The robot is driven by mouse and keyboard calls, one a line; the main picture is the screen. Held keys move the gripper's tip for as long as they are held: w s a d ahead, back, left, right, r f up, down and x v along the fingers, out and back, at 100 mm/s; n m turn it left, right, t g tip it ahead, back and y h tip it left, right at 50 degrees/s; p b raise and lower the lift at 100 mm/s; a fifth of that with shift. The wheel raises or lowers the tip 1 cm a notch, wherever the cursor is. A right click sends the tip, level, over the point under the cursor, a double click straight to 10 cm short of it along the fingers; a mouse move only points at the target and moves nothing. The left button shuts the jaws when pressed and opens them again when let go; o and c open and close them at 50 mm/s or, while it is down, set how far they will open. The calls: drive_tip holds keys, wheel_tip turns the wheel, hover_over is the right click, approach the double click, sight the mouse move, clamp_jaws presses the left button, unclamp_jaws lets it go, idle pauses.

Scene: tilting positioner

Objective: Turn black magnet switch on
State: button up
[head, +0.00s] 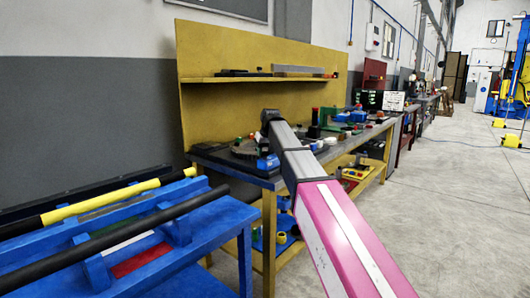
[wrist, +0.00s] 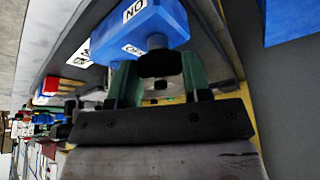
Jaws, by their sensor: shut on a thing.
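A blue magnet base (wrist: 165,22) fills the top middle of the wrist view, with white labels reading ON and OFF, the OFF one partly cut off by my gripper. Its black switch (wrist: 157,62) is a dark knob on the face towards me. My gripper (wrist: 158,70) has a green finger on each side of the black switch and is shut on it. The knob's pointing direction is hard to tell. In the head view the blue magnet base (head: 268,163) sits on the workbench near its front edge, beside my arm. My fingertips do not show clearly there.
The workbench (head: 252,180) holds a dark round plate (head: 245,150) and several small parts. A yellow back panel with a shelf (head: 250,78) rises behind. A blue rack (head: 190,225) with bars stands at left.

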drive_tip(key=m+h, duration=0.1)
drive_tip(key=m, duration=0.2)
drive_tip(key=m+h, duration=0.1)
drive_tip(key=m, duration=0.2)
drive_tip(key=shift+a+t+h, duration=0.15)
drive_tip(key=shift+t+h, duration=0.15)
drive_tip(key=m+h, duration=0.1)
drive_tip(key=m, duration=0.2)
drive_tip(key=m+g+h, duration=0.1)
drive_tip(key=m, duration=0.2)
idle(0.4)
drive_tip(key=o, duration=0.9)
drive_tip(key=shift+r, duration=0.1)
drive_tip(key=v, duration=1)
drive_tip(key=shift+a+r, duration=0.1)
drive_tip(key=shift+r, duration=0.2)
